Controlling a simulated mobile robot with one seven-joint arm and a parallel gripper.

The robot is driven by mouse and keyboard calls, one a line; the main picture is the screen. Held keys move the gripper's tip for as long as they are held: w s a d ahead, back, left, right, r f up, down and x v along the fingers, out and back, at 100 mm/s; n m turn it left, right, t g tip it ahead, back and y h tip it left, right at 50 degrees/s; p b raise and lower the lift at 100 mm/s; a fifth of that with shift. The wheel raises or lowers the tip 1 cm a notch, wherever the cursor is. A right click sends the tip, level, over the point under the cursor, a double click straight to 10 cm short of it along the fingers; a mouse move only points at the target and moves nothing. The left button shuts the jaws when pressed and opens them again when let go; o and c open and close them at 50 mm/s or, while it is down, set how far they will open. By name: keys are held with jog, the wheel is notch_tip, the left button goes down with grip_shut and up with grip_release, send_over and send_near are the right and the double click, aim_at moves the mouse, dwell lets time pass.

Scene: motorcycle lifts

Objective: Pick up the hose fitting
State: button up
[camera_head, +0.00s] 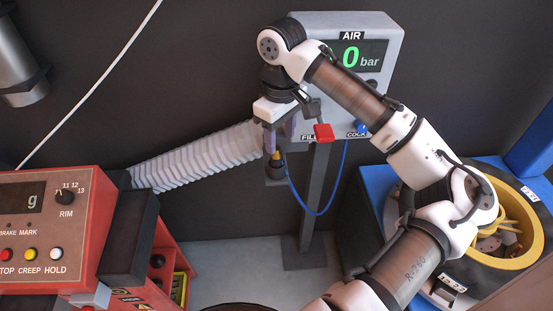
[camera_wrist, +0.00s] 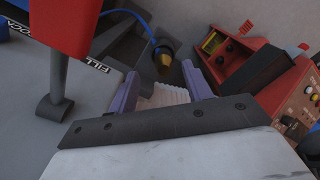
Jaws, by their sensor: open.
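The hose fitting, with a brass-coloured part (camera_head: 275,155), sits in a dark holder (camera_head: 275,174) with the blue hose (camera_head: 318,212) beside it. It also shows in the wrist view (camera_wrist: 164,60), beyond my fingertips. My gripper (camera_head: 280,141) is above the fitting, with its purple fingers pointing down. In the wrist view the fingers (camera_wrist: 161,88) are spread apart with nothing held between them. The exact gap between fingertips and fitting is hard to judge.
The grey air box (camera_head: 393,52) with its red FILL lever (camera_head: 323,132) stands close to my gripper on a post (camera_head: 313,205). A white ribbed duct (camera_head: 200,158) runs behind. A red control box (camera_head: 45,228) is at left, a yellow-rimmed wheel (camera_head: 528,205) at right.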

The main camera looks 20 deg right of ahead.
aim_at(276, 159)
jog(key=shift+w+a+f+p, duration=0.15)
jog(key=shift+f+p, duration=0.1)
jog(key=shift+f, duration=0.65)
jog(key=shift+a+f+p, duration=0.1)
jog(key=shift+f+p, duration=0.15)
jog(key=shift+f, duration=0.65)
jog(key=shift+w+a+f+p, duration=0.15)
jog(key=shift+f+p, duration=0.1)
jog(key=shift+f, duration=0.65)
grip_shut()
